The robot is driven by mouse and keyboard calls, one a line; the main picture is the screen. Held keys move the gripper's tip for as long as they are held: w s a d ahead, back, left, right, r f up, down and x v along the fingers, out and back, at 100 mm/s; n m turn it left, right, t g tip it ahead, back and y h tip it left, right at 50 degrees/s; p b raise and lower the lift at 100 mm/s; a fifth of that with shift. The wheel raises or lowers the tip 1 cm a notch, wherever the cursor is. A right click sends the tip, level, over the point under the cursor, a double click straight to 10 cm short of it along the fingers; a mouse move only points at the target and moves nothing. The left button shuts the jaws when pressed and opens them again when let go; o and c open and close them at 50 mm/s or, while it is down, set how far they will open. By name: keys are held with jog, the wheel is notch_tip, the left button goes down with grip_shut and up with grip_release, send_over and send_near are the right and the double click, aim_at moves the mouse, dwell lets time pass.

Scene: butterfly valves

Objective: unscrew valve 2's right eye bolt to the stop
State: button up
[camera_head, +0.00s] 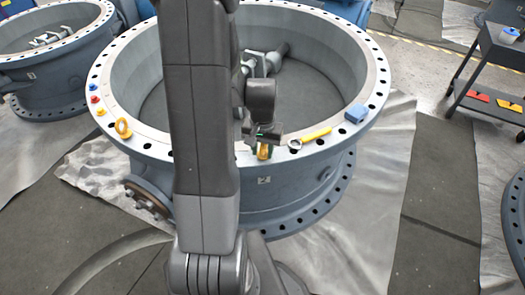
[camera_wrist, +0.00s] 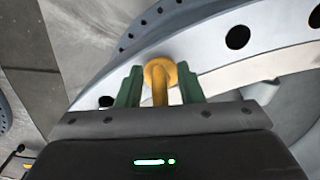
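Valve 2 (camera_head: 264,204) is the large grey-blue ring body marked "2", with bolt holes around its top flange. Its right eye bolt (camera_head: 264,152) is yellow and sits at the front of the flange, partly hidden by my gripper (camera_head: 264,140). In the wrist view the eye bolt (camera_wrist: 160,72) stands between the two green fingers of my gripper (camera_wrist: 161,84). The bolt's foot and thread are hidden. The left eye bolt (camera_head: 123,128), also yellow, stands on the flange at the left.
A yellow-handled tool (camera_head: 312,136) and a blue block (camera_head: 355,113) lie on the flange to the right. Small red (camera_head: 94,99) and blue (camera_head: 93,87) pieces sit at the left. A dark cart (camera_head: 490,75) stands at the far right.

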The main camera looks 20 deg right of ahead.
jog(key=shift+f, duration=0.25)
grip_shut()
jog(key=n, duration=0.4)
jog(key=shift+s+d+n, duration=0.1)
jog(key=shift+d+n, duration=0.15)
jog(key=shift+n, duration=0.05)
jog(key=shift+d+r+n+b, duration=0.1)
jog(key=shift+d+n+b, duration=0.05)
jog(key=shift+n, duration=1)
jog(key=shift+d+n+b, duration=0.15)
jog(key=shift+n, duration=1)
